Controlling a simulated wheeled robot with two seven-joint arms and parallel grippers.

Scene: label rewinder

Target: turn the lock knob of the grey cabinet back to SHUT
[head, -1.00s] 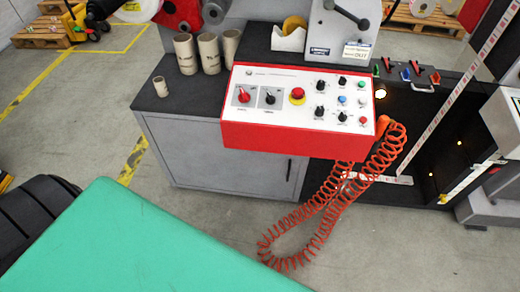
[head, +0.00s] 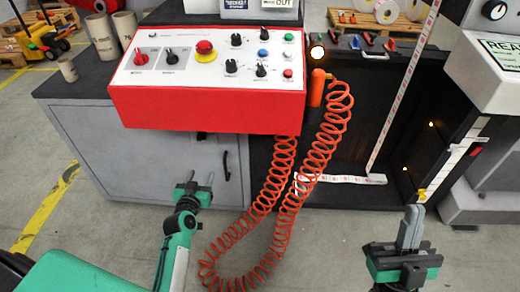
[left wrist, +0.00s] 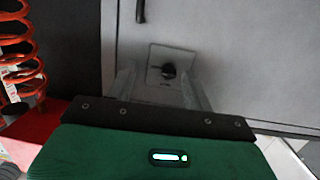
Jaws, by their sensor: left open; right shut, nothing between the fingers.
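The grey cabinet (head: 150,150) stands below the red control box, its door facing me. Its lock knob (left wrist: 168,71) is a small dark knob on a square plate in the left wrist view. In the head view, only a dark bit of the lock knob (head: 202,136) shows under the box's lower edge. Its pointing and any markings are too dim to read. My left gripper (head: 200,178) is open and empty before the door. In the left wrist view its fingers (left wrist: 157,75) lie either side of the knob, seemingly short of it. My right gripper (head: 411,222) is shut and empty, far right of the cabinet.
The red control box (head: 205,108) overhangs the door above the knob. A coiled orange cable (head: 275,200) hangs right of my left gripper. The black door handle (head: 225,165) is close to the knob. Cardboard tubes (head: 102,35) stand on the cabinet top.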

